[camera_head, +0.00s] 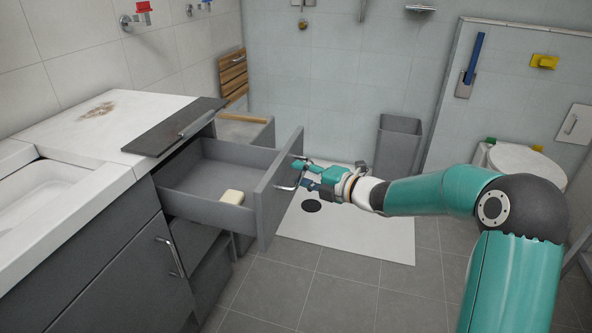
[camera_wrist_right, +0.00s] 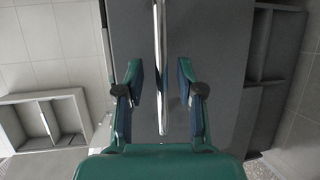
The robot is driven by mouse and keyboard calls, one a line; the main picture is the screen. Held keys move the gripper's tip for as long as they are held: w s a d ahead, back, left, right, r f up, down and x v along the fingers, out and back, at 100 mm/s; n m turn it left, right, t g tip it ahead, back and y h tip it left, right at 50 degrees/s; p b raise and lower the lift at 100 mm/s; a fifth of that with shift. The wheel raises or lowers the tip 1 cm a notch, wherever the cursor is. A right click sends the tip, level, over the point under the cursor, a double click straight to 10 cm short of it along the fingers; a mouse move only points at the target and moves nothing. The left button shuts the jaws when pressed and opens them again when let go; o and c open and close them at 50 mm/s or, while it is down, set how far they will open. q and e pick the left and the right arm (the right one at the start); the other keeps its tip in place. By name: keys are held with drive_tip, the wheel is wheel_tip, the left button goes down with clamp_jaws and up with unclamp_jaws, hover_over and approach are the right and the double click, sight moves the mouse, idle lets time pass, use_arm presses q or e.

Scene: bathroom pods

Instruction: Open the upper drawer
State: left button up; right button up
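The upper grey drawer (camera_head: 187,182) stands pulled well out of the cabinet under the counter. A small cream block (camera_head: 232,197) lies inside it near the front. A metal bar handle (camera_head: 286,187) is on its front panel (camera_head: 265,212); the handle also shows in the right wrist view (camera_wrist_right: 159,40). My right gripper (camera_head: 303,174) is at this handle. In the right wrist view my right gripper (camera_wrist_right: 161,78) is open, with the bar between its two fingers and a gap on both sides. My left gripper is in no view.
A dark board (camera_head: 175,125) lies on the white counter (camera_head: 60,120). A lower cabinet front (camera_head: 130,265) with a handle is at the left. A grey bin (camera_head: 397,147) and a toilet (camera_head: 525,163) stand behind my right arm. The tiled floor (camera_head: 330,290) in front is clear.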

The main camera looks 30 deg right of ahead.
drive_tip(key=v, duration=1.1)
drive_tip(key=shift+s+a+r, duration=0.15)
drive_tip(key=shift+s+r, duration=0.15)
drive_tip(key=shift+s, duration=0.15)
drive_tip(key=shift+s, duration=0.1)
